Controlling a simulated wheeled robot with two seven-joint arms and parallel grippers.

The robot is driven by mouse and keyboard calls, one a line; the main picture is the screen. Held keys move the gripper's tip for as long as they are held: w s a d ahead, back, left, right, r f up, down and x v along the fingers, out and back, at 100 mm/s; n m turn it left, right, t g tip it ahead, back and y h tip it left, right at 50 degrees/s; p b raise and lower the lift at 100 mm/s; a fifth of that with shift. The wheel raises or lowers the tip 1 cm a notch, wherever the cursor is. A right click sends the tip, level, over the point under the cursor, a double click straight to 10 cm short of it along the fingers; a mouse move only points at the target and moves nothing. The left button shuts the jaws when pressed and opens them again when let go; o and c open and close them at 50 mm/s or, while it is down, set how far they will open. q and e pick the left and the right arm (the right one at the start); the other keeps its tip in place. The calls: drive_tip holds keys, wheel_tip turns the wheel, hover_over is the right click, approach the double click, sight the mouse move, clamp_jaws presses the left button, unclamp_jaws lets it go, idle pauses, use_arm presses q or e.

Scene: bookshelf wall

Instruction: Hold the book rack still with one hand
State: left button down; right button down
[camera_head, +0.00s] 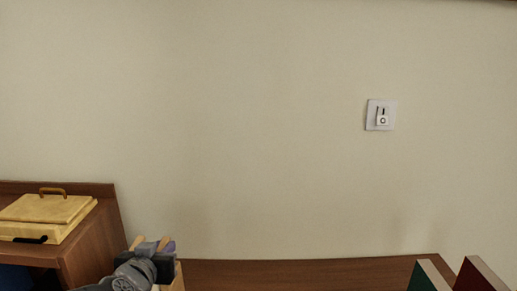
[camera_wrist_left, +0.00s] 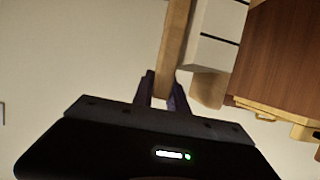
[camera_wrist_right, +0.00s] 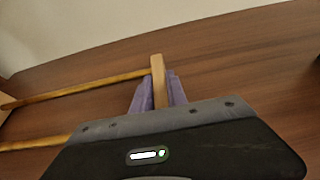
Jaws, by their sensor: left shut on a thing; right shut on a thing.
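The book rack is made of pale wooden bars. In the left wrist view, my left gripper (camera_wrist_left: 163,86) is shut on an upright wooden bar of the book rack (camera_wrist_left: 174,40). In the head view, my left gripper (camera_head: 157,254) is at the lower left, with short wooden ends beside it. In the right wrist view, my right gripper (camera_wrist_right: 159,88) is shut on a wooden post of the book rack (camera_wrist_right: 157,68). Two long rails run from there to the left. The right gripper is outside the head view, and most of the rack is hidden or out of frame there.
A brown wooden surface (camera_head: 300,273) runs along the wall. A cabinet (camera_head: 95,240) with a yellow lidded box (camera_head: 45,209) stands at the left. Green and red books (camera_head: 425,277) stand at the lower right. White block-like items (camera_wrist_left: 214,35) are close beside the left-held bar.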

use_arm(q)
drive_tip(key=shift+d, duration=0.1)
drive_tip(key=d, duration=1.5)
idle(0.8)
drive_tip(key=shift+a+r, duration=0.1)
drive_tip(key=c, duration=1.2)
unclamp_jaws()
drive_tip(key=shift+o, duration=0.2)
drive_tip(key=shift+s, duration=0.1)
drive_tip(key=v, duration=1.2)
